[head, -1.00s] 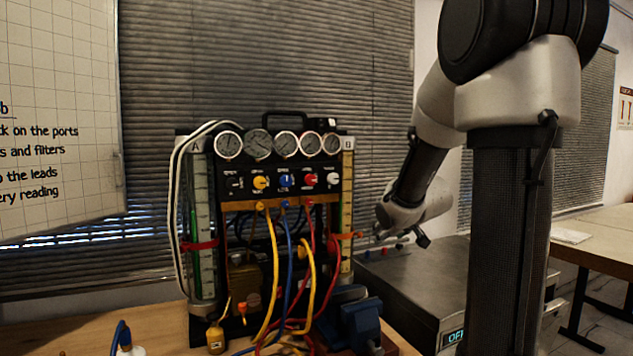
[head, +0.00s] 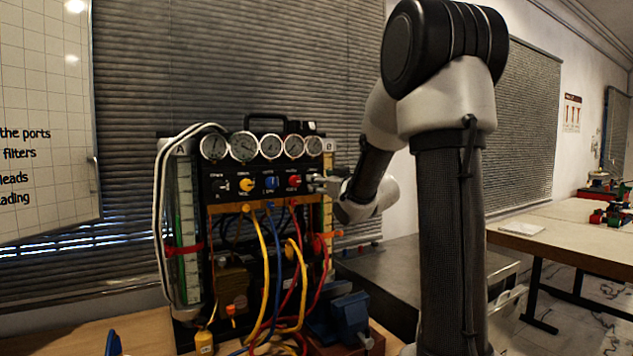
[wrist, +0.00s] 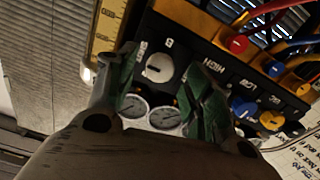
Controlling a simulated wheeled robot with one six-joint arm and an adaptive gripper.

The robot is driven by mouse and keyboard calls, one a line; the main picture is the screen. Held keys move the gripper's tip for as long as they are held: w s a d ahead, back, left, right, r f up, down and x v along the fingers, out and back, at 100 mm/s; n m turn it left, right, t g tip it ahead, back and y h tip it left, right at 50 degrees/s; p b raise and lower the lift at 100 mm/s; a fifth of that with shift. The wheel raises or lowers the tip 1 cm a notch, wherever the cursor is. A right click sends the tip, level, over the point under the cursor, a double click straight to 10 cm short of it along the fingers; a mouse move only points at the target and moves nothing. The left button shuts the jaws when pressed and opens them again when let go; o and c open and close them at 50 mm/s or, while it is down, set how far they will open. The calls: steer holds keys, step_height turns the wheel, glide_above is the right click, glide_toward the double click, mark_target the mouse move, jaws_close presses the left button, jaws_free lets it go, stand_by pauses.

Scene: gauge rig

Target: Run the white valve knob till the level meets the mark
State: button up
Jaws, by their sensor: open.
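The white valve knob (wrist: 159,68) sits on the black gauge panel (wrist: 190,35) in the wrist view. It lies between the open green-padded fingers of my gripper (wrist: 164,62), with room visible around it. In the head view my gripper (head: 328,182) is at the panel's right end and covers the white knob. The left level tube (head: 187,215) has green in it and a red band (head: 183,249). The right tube (head: 327,210) is partly hidden by my gripper and has an orange marker (head: 329,234). Its yellow scale (wrist: 107,30) shows in the wrist view. I cannot read either level.
Red (head: 294,181), blue (head: 271,182) and yellow (head: 246,185) knobs line the panel under several dial gauges (head: 244,146). Coloured hoses (head: 262,260) hang in front. A blue vise (head: 347,317) stands below. A grey bench (head: 400,270) is at the right.

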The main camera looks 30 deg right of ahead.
steer(key=shift+w, duration=1.8)
steer(key=c, duration=1.1)
steer(key=shift+o, duration=0.2)
steer(key=n, duration=0.4)
steer(key=shift+n, duration=0.3)
steer(key=n, duration=0.4)
steer(key=shift+n, duration=0.3)
steer(key=n, duration=0.4)
steer(key=shift+n, duration=2.4)
steer(key=shift+f, duration=0.1)
